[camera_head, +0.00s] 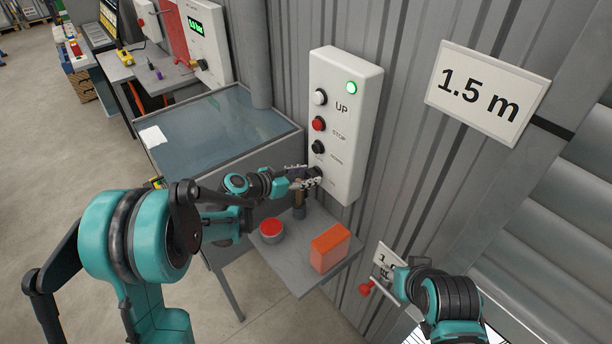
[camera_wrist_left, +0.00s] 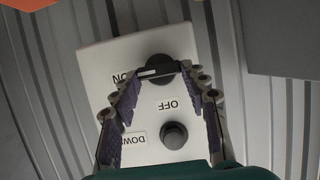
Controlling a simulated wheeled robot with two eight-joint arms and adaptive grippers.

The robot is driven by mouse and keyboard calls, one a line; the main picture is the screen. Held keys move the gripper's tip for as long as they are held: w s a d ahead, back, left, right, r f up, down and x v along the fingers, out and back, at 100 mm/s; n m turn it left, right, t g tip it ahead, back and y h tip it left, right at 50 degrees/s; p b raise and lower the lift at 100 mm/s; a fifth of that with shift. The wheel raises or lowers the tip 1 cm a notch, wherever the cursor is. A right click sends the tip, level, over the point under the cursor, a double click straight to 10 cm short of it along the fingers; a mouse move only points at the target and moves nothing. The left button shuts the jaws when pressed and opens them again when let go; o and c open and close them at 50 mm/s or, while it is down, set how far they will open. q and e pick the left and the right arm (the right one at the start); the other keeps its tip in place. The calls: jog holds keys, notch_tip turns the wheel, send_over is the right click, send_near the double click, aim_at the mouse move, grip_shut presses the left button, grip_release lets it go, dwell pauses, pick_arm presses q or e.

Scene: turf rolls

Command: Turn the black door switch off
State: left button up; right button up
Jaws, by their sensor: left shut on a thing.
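A white control panel (camera_head: 340,120) is fixed to the ribbed metal wall. The black door switch (camera_wrist_left: 160,66) is a round knob on it in the left wrist view, between the words ON and OFF. A pale mark on the knob points left, toward the ON side. My left gripper (camera_head: 306,177) is at the panel's lower end in the head view and hides the switch there. Its fingertips (camera_wrist_left: 157,72) are shut on the knob. My right gripper (camera_head: 390,278) is beside a lever with a red ball at the lower right; its fingers are too unclear to judge.
Above the switch are white, red (camera_head: 318,124) and black buttons and a lit green lamp (camera_head: 351,87). A small grey shelf (camera_head: 290,275) below holds a red button (camera_head: 271,229), an orange box (camera_head: 330,247) and a brown-handled tool. A glass-topped table (camera_head: 215,125) stands left.

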pick_arm(q)
jog(key=shift+f+n, duration=0.1)
jog(key=shift+n, duration=0.2)
jog(key=n, duration=0.1)
jog(key=g+h+b, duration=0.1)
jog(key=n+h+b, duration=0.1)
jog(key=shift+w+a+f+n+g, duration=0.1)
jog(key=shift+w+a+n+g, duration=0.15)
jog(key=shift+n+g, duration=0.05)
jog(key=n+b, duration=0.1)
jog(key=n+g+h+b, duration=0.1)
jog(key=n, duration=0.1)
jog(key=shift+w+a+f+h+b, duration=0.15)
jog(key=shift+w+f+h+b, duration=0.05)
jog(key=shift+h+b, duration=0.1)
jog(key=n+b, duration=0.1)
jog(key=n+h+b, duration=0.2)
jog(key=n, duration=0.1)
jog(key=shift+w+a+f+g, duration=0.1)
jog(key=shift+f+g, duration=0.2)
jog(key=shift+f+n+h+b, duration=0.1)
jog(key=shift+n+h+b, duration=0.75)
jog(key=shift+n, duration=0.65)
jog(key=o, duration=1.2)
jog(key=shift+c, duration=0.2)
